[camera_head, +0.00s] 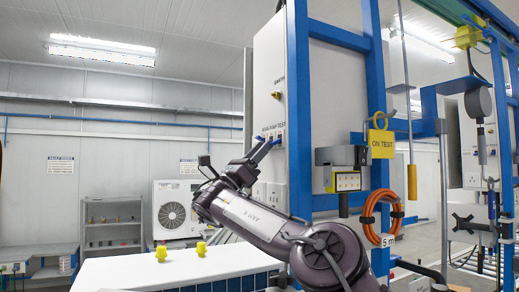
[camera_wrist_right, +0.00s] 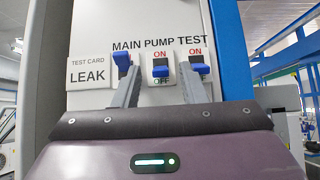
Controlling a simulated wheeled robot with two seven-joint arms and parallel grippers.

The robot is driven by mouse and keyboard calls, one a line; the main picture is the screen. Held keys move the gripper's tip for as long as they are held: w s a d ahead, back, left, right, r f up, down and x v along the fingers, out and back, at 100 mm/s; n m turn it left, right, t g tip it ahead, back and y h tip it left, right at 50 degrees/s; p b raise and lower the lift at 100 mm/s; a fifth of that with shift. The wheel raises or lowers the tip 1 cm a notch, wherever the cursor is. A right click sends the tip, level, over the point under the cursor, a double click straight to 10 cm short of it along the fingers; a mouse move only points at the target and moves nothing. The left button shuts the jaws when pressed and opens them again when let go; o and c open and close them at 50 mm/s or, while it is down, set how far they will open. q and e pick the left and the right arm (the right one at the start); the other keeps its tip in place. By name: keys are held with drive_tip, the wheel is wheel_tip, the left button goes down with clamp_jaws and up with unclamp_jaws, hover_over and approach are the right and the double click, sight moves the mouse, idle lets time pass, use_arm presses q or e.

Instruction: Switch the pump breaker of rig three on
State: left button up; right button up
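The breaker panel (camera_wrist_right: 88,45) is marked "MAIN PUMP TEST" and carries three blue levers. The middle one is the pump breaker (camera_wrist_right: 160,69); its red "ON" shows above the lever and a green "OFF" partly below, so the lever appears down. The left lever (camera_wrist_right: 122,60) stands higher and the right lever (camera_wrist_right: 201,68) sits low like the middle one. My right gripper (camera_wrist_right: 159,72) is open, its grey fingers on either side of the pump lever; contact cannot be told. In the head view my right gripper (camera_head: 264,153) is at the panel's face. My left gripper is out of view.
A blue frame (camera_head: 298,110) stands right of the panel. A yellow "ON TEST" tag (camera_head: 381,144) and an orange cable coil (camera_head: 370,215) hang there. A "LEAK" test card (camera_wrist_right: 88,76) is left of the levers. A white-topped bench (camera_head: 130,270) stands at lower left.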

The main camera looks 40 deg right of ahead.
clamp_jaws()
drive_tip(key=shift+a+r+y, duration=0.2)
drive_tip(key=shift+r+y, duration=0.2)
drive_tip(key=shift+y, duration=0.2)
drive_tip(key=shift+a+r+t+y+p, duration=0.1)
drive_tip(key=shift+r+t+y+p, duration=0.15)
drive_tip(key=shift+t+y+p, duration=0.2)
drive_tip(key=shift+a+r+y, duration=0.1)
drive_tip(key=shift+r+y, duration=0.15)
drive_tip(key=shift+y, duration=0.6)
drive_tip(key=shift+w+t, duration=0.1)
drive_tip(key=shift+t, duration=0.15)
drive_tip(key=shift+o, duration=0.2)
unclamp_jaws()
drive_tip(key=shift+f, duration=0.1)
